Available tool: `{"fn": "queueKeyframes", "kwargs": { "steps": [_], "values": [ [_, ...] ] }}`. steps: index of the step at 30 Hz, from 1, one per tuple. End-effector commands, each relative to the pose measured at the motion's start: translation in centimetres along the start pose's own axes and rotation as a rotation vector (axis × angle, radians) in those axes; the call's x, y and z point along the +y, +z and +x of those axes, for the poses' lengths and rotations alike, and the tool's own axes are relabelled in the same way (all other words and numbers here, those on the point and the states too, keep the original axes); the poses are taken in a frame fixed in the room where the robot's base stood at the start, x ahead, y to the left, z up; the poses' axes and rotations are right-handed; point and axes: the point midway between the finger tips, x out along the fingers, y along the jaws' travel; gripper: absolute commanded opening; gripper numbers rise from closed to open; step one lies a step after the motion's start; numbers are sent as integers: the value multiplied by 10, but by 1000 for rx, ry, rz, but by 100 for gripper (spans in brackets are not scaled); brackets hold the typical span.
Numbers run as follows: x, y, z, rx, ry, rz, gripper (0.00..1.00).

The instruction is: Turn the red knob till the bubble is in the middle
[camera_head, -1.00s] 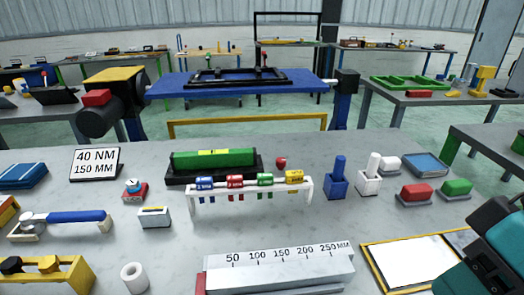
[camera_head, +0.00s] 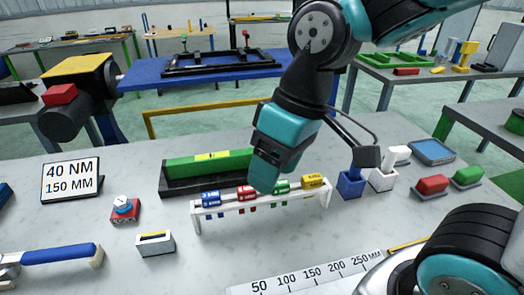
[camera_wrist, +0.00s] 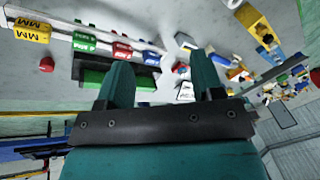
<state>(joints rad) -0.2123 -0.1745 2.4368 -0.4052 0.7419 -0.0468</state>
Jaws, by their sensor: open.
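The green spirit level (camera_head: 185,170) lies in a black base on the table, with a yellow vial window (camera_head: 212,156) on top. The bubble is too small to make out. The red knob is hidden behind my arm in the head view; it shows as a small red round thing (camera_wrist: 46,64) at the left of the wrist view. Part of the level (camera_wrist: 95,77) shows behind my finger there. My gripper (camera_head: 265,180) hangs over the level's right end and the tag rack. Its two fingers (camera_wrist: 163,70) are apart and empty, with the knob outside them.
A white rack (camera_head: 235,208) with coloured tags stands close in front of the level. Blue and white holders (camera_head: 351,183) stand to its right. A dial gauge (camera_head: 124,207) and a sign (camera_head: 72,183) stand left.

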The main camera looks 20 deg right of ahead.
Motion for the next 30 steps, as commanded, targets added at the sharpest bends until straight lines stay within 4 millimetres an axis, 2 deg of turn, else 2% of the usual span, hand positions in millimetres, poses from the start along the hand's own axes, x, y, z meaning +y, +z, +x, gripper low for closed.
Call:
{"fn": "queueKeyframes", "kwargs": {
  "steps": [1, 3, 5, 6, 9, 12, 15, 18, 23, 30],
  "values": [
    [22, -22, -12, -11, 28, 38, 61],
    [61, -51, -19, -27, 76, 87, 61],
    [98, -72, -23, -44, 116, 129, 61],
    [123, -83, -25, -56, 141, 157, 61],
    [181, -102, -24, -86, 196, 219, 61],
    [228, -110, -20, -115, 236, 268, 61],
    [258, -111, -15, -135, 260, 299, 61],
    [273, -111, -10, -145, 272, 314, 61],
    [280, -108, 6, -151, 273, 317, 61],
    [291, -98, 54, -152, 272, 317, 61]
  ]
}}
